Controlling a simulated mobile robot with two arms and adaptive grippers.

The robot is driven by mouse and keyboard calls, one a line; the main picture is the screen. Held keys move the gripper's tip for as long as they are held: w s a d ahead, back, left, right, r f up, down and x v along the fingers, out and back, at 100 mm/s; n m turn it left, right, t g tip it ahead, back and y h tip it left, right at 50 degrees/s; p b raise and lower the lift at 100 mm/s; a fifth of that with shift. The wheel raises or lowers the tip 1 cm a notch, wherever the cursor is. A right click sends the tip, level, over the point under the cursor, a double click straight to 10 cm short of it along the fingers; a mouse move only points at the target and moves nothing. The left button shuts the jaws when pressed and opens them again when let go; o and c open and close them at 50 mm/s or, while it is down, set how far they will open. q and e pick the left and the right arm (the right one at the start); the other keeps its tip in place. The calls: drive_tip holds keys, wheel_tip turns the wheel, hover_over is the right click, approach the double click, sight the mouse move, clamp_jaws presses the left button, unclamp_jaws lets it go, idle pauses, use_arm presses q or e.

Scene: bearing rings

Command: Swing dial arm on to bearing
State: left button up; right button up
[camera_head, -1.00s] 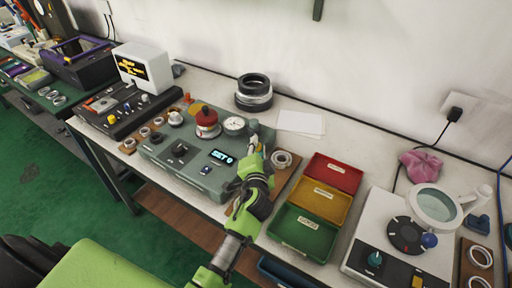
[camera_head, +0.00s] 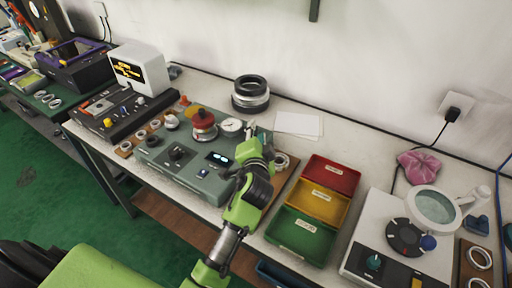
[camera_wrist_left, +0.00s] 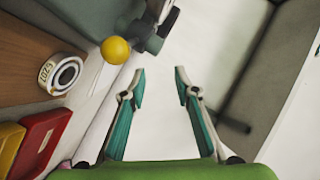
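The grey-green test unit (camera_head: 190,170) stands on the bench with a red-topped post (camera_head: 204,120) and a round white dial gauge (camera_head: 232,126) beside it. My left gripper (camera_head: 262,136) is at the unit's right end, just right of the gauge. In the left wrist view its two teal fingers (camera_wrist_left: 159,74) are apart with nothing between them. A yellow ball knob (camera_wrist_left: 115,50) by the unit's edge lies left of the fingertips, apart from them. I cannot tell whether the knob belongs to the dial arm. My right gripper is not in view.
A loose bearing ring (camera_head: 282,161) lies on a wooden board right of the unit; its marking shows in the wrist view (camera_wrist_left: 60,74). Red (camera_head: 333,174), yellow (camera_head: 318,204) and green (camera_head: 300,235) bins stand right. Dark rings (camera_head: 251,94) are stacked behind.

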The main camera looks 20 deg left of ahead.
use_arm(q)
drive_tip(key=r, duration=0.3)
drive_tip(key=shift+s+d, duration=0.15)
drive_tip(key=shift+s, duration=0.2)
drive_tip(key=shift+r, duration=0.3)
drive_tip(key=shift+w, duration=0.15)
drive_tip(key=shift+f, duration=0.1)
